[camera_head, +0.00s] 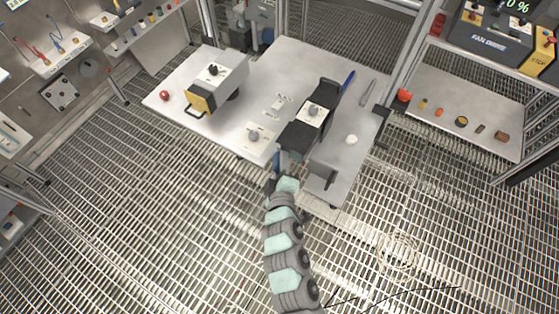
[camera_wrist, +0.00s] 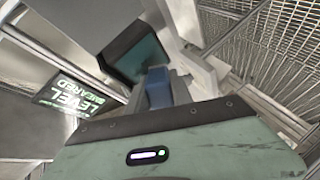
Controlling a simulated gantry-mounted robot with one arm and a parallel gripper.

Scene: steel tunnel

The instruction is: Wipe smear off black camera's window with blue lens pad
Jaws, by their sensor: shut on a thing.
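The black camera (camera_head: 296,136) stands on the white table, right of its middle. In the wrist view its black-framed, teal-tinted window (camera_wrist: 141,56) is just ahead of my gripper. My gripper (camera_head: 281,165) is at the table's front edge, below the camera's front; its fingers also show in the wrist view (camera_wrist: 160,80). It is shut on the blue lens pad (camera_wrist: 158,90), which overlaps the window's lower right part in that view. I cannot tell whether pad and glass touch. I cannot make out a smear on the glass.
A yellow-fronted camera (camera_head: 201,100) stands at the table's left, near a red knob (camera_head: 165,95). A blue pen-like item (camera_head: 348,80) and a white round item (camera_head: 351,139) lie right of the black camera. A display (camera_wrist: 72,96) reads "LEVEL" and "SMEARED". Bare tabletop (camera_head: 262,82) lies between the cameras.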

